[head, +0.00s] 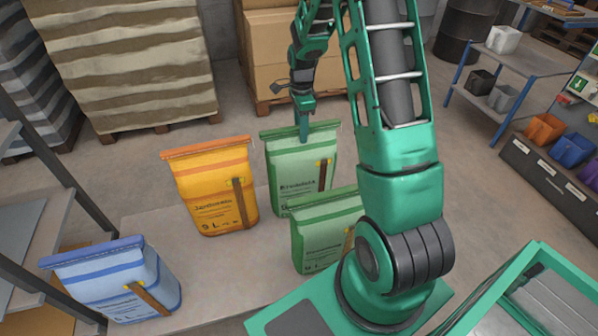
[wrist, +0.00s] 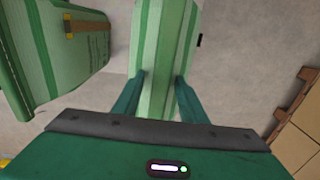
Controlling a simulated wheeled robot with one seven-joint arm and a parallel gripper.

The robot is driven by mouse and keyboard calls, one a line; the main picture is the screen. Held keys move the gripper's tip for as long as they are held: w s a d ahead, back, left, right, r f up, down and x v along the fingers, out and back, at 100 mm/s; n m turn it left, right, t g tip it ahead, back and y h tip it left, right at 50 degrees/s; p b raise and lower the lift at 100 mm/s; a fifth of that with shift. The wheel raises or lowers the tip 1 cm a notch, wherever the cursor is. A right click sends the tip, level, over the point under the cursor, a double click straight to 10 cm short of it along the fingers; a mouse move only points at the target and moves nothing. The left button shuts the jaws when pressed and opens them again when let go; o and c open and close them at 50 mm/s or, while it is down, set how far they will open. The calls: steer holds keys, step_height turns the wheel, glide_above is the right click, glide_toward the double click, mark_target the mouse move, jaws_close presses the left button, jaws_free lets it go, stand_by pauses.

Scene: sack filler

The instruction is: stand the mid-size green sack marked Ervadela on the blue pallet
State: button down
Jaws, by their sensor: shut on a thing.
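My gripper (head: 304,122) is shut on the top of the farther green sack (head: 300,168), which has a dark green top edge and a brown strap. Its printed name is small, but looks like Ervadela. The sack hangs or stands upright; I cannot tell whether its bottom touches the bench. In the wrist view my gripper (wrist: 160,88) has one finger on each side of this striped green sack (wrist: 160,45). A second green sack (head: 318,238) stands nearer, partly hidden by my arm; it also shows at the left of the wrist view (wrist: 60,60). No blue pallet is in view.
An orange sack (head: 213,188) stands left of the green ones, and a blue sack (head: 115,280) at the near left, on the pale bench (head: 225,280). Boxes on a pallet (head: 275,60) stand behind. Open floor (head: 480,190) lies to the right, before shelves with bins.

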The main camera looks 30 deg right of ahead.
steer(key=shift+r, duration=2.75)
